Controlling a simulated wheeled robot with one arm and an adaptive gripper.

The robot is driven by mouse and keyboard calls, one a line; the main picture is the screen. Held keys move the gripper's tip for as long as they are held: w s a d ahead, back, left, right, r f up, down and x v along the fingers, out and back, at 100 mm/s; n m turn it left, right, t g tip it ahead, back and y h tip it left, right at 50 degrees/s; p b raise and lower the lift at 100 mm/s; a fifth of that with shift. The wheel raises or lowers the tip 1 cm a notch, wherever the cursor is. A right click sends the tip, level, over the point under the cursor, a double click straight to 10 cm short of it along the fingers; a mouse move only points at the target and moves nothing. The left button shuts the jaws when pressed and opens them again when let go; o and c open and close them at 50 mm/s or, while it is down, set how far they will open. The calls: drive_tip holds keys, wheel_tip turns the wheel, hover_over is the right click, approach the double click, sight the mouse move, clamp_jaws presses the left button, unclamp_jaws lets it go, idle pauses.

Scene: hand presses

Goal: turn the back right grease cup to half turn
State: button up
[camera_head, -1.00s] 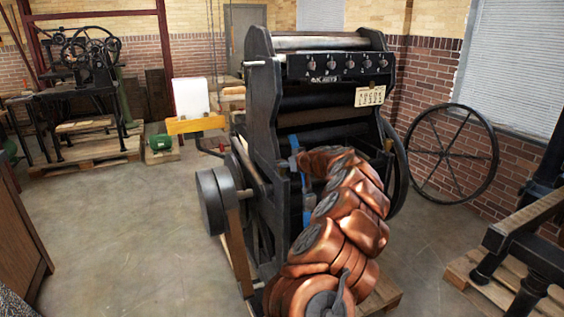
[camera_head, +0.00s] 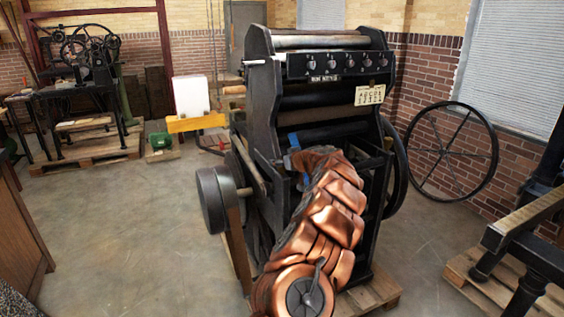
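The black hand press (camera_head: 262,130) stands in the middle of the head view, upright on a pallet. My copper-coloured arm reaches up from the bottom, and its far end is at the front of the press, below the rollers. I cannot make out my gripper or its fingers there. A small brownish fitting (camera_head: 388,143) sits on the right side of the press; I cannot tell whether it is a grease cup. No grease cup can be told for certain, and the back right of the press is partly hidden by its own frame.
A row of several knobs (camera_head: 347,62) is on the upper panel, with a lettered card (camera_head: 369,95) below. A large spoked wheel (camera_head: 453,150) leans by the brick wall. Another black machine (camera_head: 520,245) stands at the right.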

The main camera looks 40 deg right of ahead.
drive_tip(key=c, duration=1)
drive_tip(key=shift+a+f+m+h+b, duration=0.15)
drive_tip(key=shift+m+h+b, duration=0.15)
drive_tip(key=shift+b, duration=0.2)
drive_tip(key=shift+m+h+b, duration=0.3)
drive_tip(key=shift+m+h, duration=0.2)
drive_tip(key=shift+h, duration=0.1)
drive_tip(key=o, duration=1.1)
drive_tip(key=shift+o, duration=0.2)
drive_tip(key=shift+s+r, duration=0.1)
drive_tip(key=shift+r, duration=0.1)
drive_tip(key=v, duration=1.1)
drive_tip(key=shift+s+r, duration=0.25)
drive_tip(key=shift+r, duration=0.05)
